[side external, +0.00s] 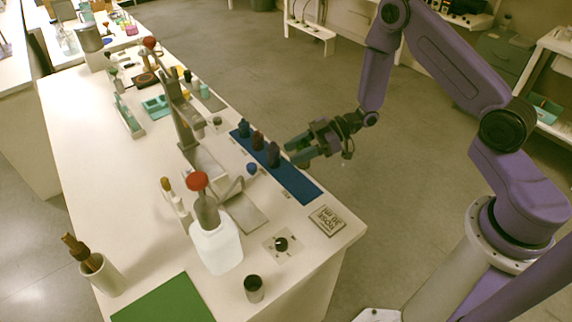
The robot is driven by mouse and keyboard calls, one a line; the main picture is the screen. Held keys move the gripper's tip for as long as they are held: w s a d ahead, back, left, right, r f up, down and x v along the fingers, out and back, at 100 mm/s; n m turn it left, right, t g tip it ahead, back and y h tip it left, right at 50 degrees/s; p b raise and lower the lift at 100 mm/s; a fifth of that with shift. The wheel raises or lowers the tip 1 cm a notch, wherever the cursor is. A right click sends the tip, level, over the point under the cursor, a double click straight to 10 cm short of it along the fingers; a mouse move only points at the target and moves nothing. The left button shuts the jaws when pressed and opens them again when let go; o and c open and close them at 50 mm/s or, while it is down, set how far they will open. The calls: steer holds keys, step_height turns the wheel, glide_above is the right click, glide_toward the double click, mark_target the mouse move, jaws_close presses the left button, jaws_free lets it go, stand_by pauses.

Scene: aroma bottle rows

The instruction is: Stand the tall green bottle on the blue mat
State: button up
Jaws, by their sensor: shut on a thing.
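The blue mat (297,184) is a long strip along the right edge of the white bench. A row of dark bottles stands upright on it: a navy one (243,128) at the far end, a dark reddish one (257,140), and a dark greenish-grey one (273,154) that I take for the tall green bottle. My gripper (289,154) reaches in from the right, low over the mat, with two teal fingers pointing at this last bottle. It appears shut on that bottle. The contact is small and partly hidden, and I cannot tell whether the bottle's base touches the mat.
A small blue round-topped item (251,168) stands left of the mat. A white jug with a red knob (216,245), a metal stand (188,125), a dark cup (254,289) and a sign plate (326,220) are nearby. The mat's near end is bare. A green mat (165,302) lies in front.

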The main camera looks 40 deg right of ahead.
steer(key=w+f, duration=0.1)
steer(key=f, duration=0.1)
steer(key=w+a+f, duration=0.1)
steer(key=w+f, duration=0.1)
steer(key=shift+w+f, duration=0.25)
steer(key=shift+w, duration=0.05)
steer(key=shift+w+f, duration=0.1)
steer(key=shift+f, duration=1.5)
steer(key=o, duration=1.2)
steer(key=shift+f, duration=0.15)
